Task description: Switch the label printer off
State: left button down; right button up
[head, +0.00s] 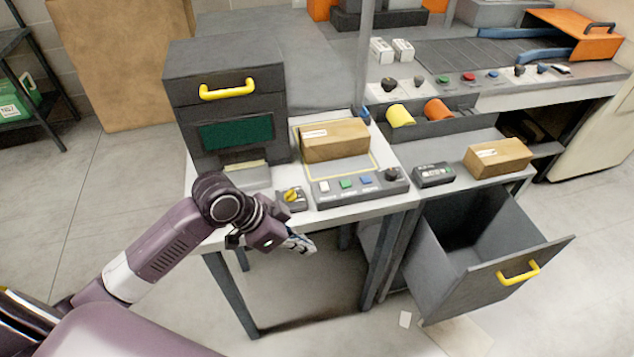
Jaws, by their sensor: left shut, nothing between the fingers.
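The label printer appears to be the dark grey box (183,108) at the left of the white table, with a yellow handle (227,89), a dark green screen (236,133) and a pale label strip at its front. A small grey switch box with a yellow rotary knob (291,195) sits in front of it, right of the strip. I cannot tell the knob's setting. My left gripper (304,244) is shut and empty, in front of the table's front edge, below and apart from the knob. My left wrist hides part of the table edge. My right gripper is not in view.
A button panel (345,198) with white, green and blue buttons and a black knob lies right of the switch box, below a brown carton (335,140). An open grey drawer (462,277) juts out at right. Another carton (497,157) stands above it.

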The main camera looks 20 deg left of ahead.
pick_arm(q)
jog(key=w+a+r, duration=0.2)
jog(key=w+r, duration=0.1)
jog(key=r, duration=0.2)
jog(key=w+a+r+m+h, duration=0.1)
jog(key=w+a+r, duration=0.2)
jog(key=r, duration=0.3)
jog(key=w+a+r+t+h, duration=0.1)
jog(key=w+a+r, duration=0.1)
jog(key=r, duration=0.3)
jog(key=shift+w+a+r, duration=0.35)
jog(key=shift+w+a, duration=0.05)
jog(key=shift+w, duration=0.4)
jog(key=p, duration=0.3)
send_over(329, 189)
jog(key=s+a, duration=0.2)
notch_tip(329, 189, down, 7)
jog(key=shift+w+a+r, duration=0.1)
jog(key=shift+w+a, duration=0.05)
notch_tip(329, 189, down, 3)
jog(key=shift+r+p, duration=0.1)
jog(key=shift+p, duration=0.25)
jog(key=shift+a+f, duration=0.1)
jog(key=shift+f, duration=0.65)
jog(key=shift+f, duration=0.1)
